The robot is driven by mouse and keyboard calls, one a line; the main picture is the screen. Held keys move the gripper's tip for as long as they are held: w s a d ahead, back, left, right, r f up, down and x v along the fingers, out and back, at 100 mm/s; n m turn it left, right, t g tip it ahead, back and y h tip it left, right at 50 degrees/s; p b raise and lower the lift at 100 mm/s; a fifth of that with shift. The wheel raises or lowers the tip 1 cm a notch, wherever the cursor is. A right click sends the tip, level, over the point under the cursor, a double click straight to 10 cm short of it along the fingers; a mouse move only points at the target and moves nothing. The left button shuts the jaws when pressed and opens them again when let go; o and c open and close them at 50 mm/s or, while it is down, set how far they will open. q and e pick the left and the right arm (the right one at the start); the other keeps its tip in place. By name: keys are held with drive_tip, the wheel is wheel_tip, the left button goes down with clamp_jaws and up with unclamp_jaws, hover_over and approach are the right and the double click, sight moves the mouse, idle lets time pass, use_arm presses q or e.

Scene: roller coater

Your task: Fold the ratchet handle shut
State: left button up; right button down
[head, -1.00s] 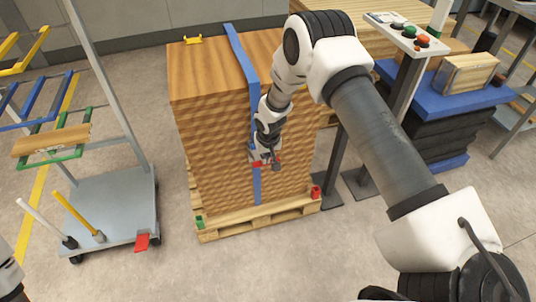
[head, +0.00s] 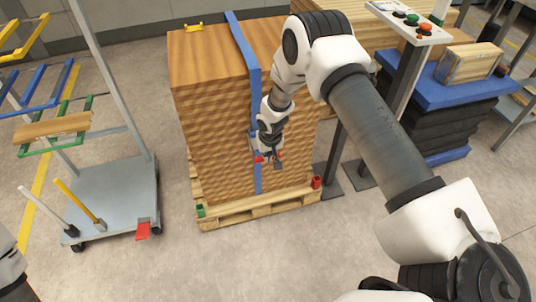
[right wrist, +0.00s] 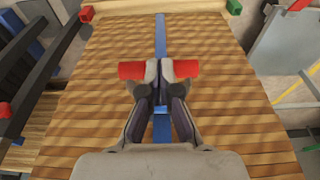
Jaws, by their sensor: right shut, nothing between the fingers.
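The ratchet (head: 253,146) sits on a blue strap (head: 256,176) that runs down the front of the wooden load. Its body is mostly hidden behind my right gripper (head: 268,158). In the right wrist view, the ratchet's red handle grip (right wrist: 132,70) shows on both sides of my right gripper's fingertips (right wrist: 160,72). The fingers are shut together with nothing between them, in front of the grip's middle. I cannot tell whether they touch it. The handle's angle is unclear. My left gripper is out of view; only a bit of my left arm shows at the left edge.
The load (head: 215,130) stands on a pallet (head: 245,211) with red and green corner blocks. A grey cart (head: 115,195) is at left. A control post (head: 415,25) and a blue-topped stack (head: 450,80) are at right. The floor in front is clear.

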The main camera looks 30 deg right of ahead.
drive_tip(key=s+a+r, duration=0.1)
drive_tip(key=s+r, duration=0.5)
drive_tip(key=r, duration=0.5)
drive_tip(key=shift+a+r, duration=0.25)
